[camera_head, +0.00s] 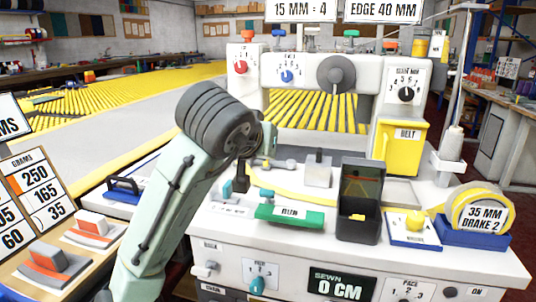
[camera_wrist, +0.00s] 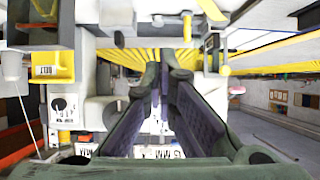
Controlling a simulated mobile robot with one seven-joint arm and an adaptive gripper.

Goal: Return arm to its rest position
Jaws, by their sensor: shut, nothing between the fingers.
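My arm (camera_head: 165,215) rises from the lower left in the head view, bent at a dark ribbed joint (camera_head: 215,115) in front of the sewing machine (camera_head: 315,70). My gripper is mostly hidden behind that joint in the head view. In the wrist view, the two dark fingers of my gripper (camera_wrist: 164,72) come together at their tips with nothing between them. The machine appears upside down beyond them, with its yellow belt bin (camera_wrist: 60,67) at left. The fingertips overlap the yellow striped area in the picture; I cannot tell their distance from it.
A side shelf at left carries orange-and-white blocks (camera_head: 50,262). A grey table (camera_head: 100,135) extends behind at left.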

